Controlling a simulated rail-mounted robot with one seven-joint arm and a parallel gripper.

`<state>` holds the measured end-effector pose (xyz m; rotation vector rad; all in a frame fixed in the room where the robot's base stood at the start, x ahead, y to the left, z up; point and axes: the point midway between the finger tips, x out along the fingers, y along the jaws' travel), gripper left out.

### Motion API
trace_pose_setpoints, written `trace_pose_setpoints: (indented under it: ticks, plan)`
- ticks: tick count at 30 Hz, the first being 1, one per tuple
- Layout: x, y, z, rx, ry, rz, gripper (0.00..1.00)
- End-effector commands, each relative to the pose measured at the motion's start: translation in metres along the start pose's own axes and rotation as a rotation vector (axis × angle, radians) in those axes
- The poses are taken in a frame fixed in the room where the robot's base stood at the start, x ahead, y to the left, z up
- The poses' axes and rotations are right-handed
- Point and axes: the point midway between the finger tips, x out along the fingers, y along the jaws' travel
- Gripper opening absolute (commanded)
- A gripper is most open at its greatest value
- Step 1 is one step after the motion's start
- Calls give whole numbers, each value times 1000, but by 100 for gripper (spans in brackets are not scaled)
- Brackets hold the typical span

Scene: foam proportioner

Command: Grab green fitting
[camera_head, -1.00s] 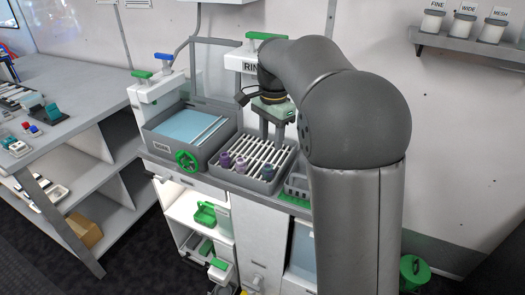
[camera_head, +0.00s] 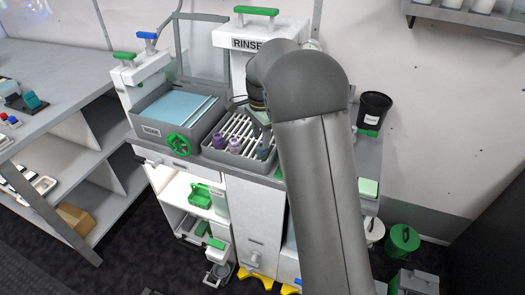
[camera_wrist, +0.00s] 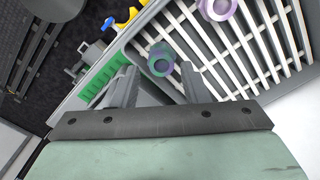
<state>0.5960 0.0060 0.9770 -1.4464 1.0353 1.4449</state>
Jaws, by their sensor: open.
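A green-and-purple ring-shaped fitting (camera_wrist: 161,60) stands on the white-slatted rack (camera_wrist: 262,60) in the wrist view. My gripper (camera_wrist: 160,82) is open, with one finger to each side and the fitting just beyond the fingertips, near the middle of the gap. I cannot tell whether a finger touches it. A purple fitting (camera_wrist: 217,8) is farther up and right. In the head view a dark bluish fitting (camera_head: 262,152) stands at the rack's right, and purple fittings (camera_head: 219,141) stand to its left. My arm hides the gripper's fingers there.
A grey basin with blue liquid (camera_head: 172,103) and a green wheel (camera_head: 180,144) is left of the rack. The rinse post (camera_head: 240,38) rises behind. A black bin (camera_head: 373,108) stands right of my arm. A green strip (camera_wrist: 103,78) lies beside the rack.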

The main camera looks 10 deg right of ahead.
Motion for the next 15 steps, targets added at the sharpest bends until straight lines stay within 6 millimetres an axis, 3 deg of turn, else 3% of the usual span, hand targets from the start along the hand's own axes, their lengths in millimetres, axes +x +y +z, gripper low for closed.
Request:
trace_pose_setpoints:
  ticks: [9,15]
  plan:
    - [42,-1,-2,-1,-1,5,41]
    - [52,-1,-2,-1,0,2,41]
